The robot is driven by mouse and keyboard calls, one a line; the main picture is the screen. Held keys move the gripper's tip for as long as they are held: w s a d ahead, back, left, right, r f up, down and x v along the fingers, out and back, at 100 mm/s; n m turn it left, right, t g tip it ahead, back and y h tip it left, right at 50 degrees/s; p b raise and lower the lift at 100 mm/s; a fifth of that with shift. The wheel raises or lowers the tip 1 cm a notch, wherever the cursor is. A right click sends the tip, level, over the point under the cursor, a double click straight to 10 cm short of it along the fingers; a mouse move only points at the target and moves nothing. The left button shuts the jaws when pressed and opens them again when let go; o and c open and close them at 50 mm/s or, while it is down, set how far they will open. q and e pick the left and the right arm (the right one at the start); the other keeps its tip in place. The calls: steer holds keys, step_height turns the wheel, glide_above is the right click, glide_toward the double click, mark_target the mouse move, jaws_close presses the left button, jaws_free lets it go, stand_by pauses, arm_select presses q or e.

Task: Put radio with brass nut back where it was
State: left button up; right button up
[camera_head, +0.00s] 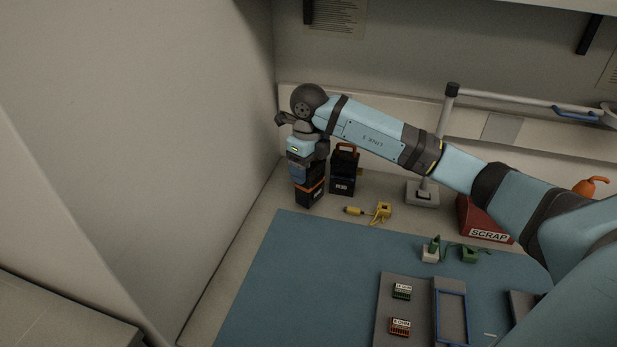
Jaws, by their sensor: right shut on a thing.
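My right gripper (305,172) points down at the far left corner of the bench. It is shut on a dark boxy thing with an orange band (309,193), which may be a radio. Its upper part is hidden by the gripper. Whether it touches the bench I cannot tell. A second black block with an orange top and a pale label (343,173) stands upright just right of it. No brass nut can be made out on either. My left gripper is not in view.
A yellow tool (371,212) lies to the right, near a grey post base (422,193). A red SCRAP box (484,220) stands further right. Green items lie on the blue mat (300,275), whose left part is clear. A wall (180,120) rises close on the left.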

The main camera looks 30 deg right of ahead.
steer(key=shift+f, duration=1.4)
steer(key=shift+f, duration=0.1)
steer(key=shift+f+b, duration=0.4)
steer(key=o, duration=0.8)
step_height(320, 180, up, 13)
steer(key=shift+p, duration=0.6)
